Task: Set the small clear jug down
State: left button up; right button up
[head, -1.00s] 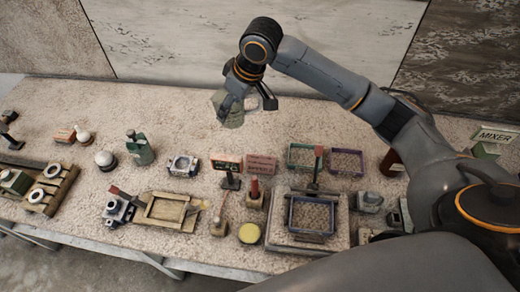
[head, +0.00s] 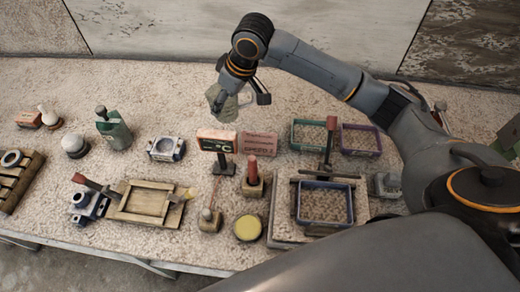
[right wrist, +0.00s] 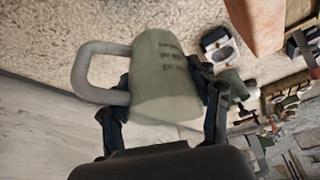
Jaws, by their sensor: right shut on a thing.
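The small clear jug (head: 226,105), greenish and see-through with a loop handle, hangs in my right gripper (head: 240,92) above the back middle of the bench. In the right wrist view the jug (right wrist: 166,75) fills the space between the two fingers of my right gripper (right wrist: 165,105). The fingers are shut on its body, with the handle out to the left and dark markings on its side. The jug looks tilted in the wrist view; its height above the bench is hard to tell. My left gripper is not in view.
The back strip of the bench is mostly clear.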

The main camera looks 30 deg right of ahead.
notch_tip(320, 180, down, 11)
jog(key=shift+r+p, duration=0.15)
jog(key=shift+p, duration=0.4)
jog(key=shift+s, duration=0.1)
jog(key=o, duration=1.2)
